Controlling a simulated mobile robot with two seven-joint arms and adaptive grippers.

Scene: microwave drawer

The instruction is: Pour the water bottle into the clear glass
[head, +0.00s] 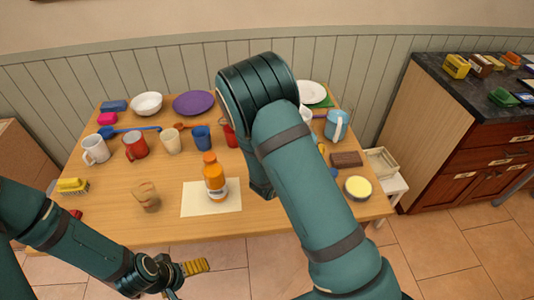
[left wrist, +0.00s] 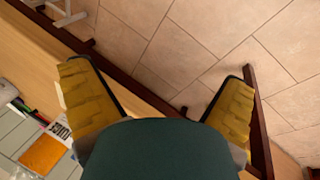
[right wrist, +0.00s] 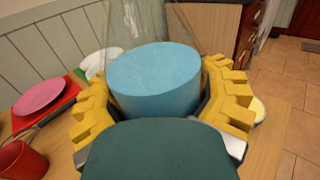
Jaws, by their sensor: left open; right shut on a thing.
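A see-through bottle with light blue water (right wrist: 155,80) stands between the yellow fingers of my right gripper (right wrist: 157,78), which is shut on it. In the head view the bottle (head: 338,124) shows at the table's back right, beside my right arm; most of that gripper is hidden behind the arm. A clear glass (head: 147,197), tinted by the wood behind it, stands at the front left of the table. My left gripper (head: 182,274) is open and empty in front of the table's near edge; its spread fingers (left wrist: 155,80) show over the floor.
An orange bottle (head: 214,178) stands on a pale mat (head: 195,208), right of the glass. Mugs and cups, such as a red mug (head: 134,146), stand behind. A brown block (head: 346,159) and a yellow-topped round tin (head: 358,188) lie at the right.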

